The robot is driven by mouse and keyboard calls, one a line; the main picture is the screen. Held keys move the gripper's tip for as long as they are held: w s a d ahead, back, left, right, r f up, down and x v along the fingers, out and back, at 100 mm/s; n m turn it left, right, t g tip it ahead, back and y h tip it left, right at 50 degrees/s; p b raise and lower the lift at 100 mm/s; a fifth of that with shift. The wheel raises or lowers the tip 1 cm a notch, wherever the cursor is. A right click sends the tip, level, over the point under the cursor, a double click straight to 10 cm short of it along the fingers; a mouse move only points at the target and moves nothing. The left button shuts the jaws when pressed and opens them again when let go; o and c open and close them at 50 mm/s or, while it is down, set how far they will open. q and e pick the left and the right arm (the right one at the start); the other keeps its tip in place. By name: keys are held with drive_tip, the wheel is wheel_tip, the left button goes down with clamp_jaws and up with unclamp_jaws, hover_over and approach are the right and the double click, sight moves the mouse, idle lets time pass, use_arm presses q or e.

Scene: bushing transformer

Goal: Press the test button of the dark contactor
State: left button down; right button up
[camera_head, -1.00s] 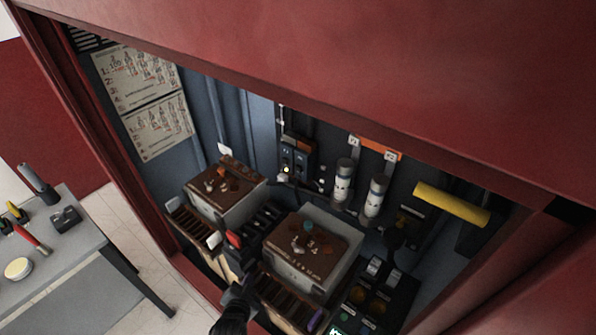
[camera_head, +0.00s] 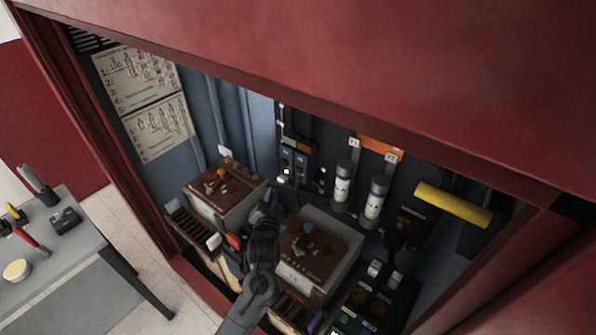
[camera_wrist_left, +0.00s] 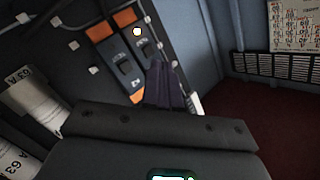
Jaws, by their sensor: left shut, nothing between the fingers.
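Two narrow dark modules with orange ends stand side by side on the back panel (camera_head: 294,160); one looks like the dark contactor, but I cannot tell which. In the left wrist view they show as dark faces (camera_wrist_left: 122,68) with small dark knobs and one bright round spot (camera_wrist_left: 137,31). My left gripper (camera_head: 268,196) is inside the cabinet, below and in front of these modules. Its dark fingers (camera_wrist_left: 165,84) are shut and empty, overlapping the lower edge of the modules in the wrist view. Contact cannot be told. My right gripper is not in view.
Two brown-topped grey boxes (camera_head: 225,190) (camera_head: 318,250) flank my left arm. White fuses (camera_head: 343,180), a yellow handle (camera_head: 452,204) and a dark control panel (camera_head: 368,300) are to the right. The red cabinet frame (camera_head: 190,285) borders the opening.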

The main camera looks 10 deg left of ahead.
sight(299, 170)
use_arm(q)
drive_tip(key=shift+f, duration=0.1)
drive_tip(key=w+d+b, duration=0.3)
drive_tip(key=w+b, duration=0.4)
drive_tip(key=w, duration=0.1)
drive_tip(key=shift+d, duration=0.25)
drive_tip(key=shift+w, duration=0.2)
idle(2.2)
drive_tip(key=shift+w+d, duration=0.15)
drive_tip(key=shift+w, duration=0.1)
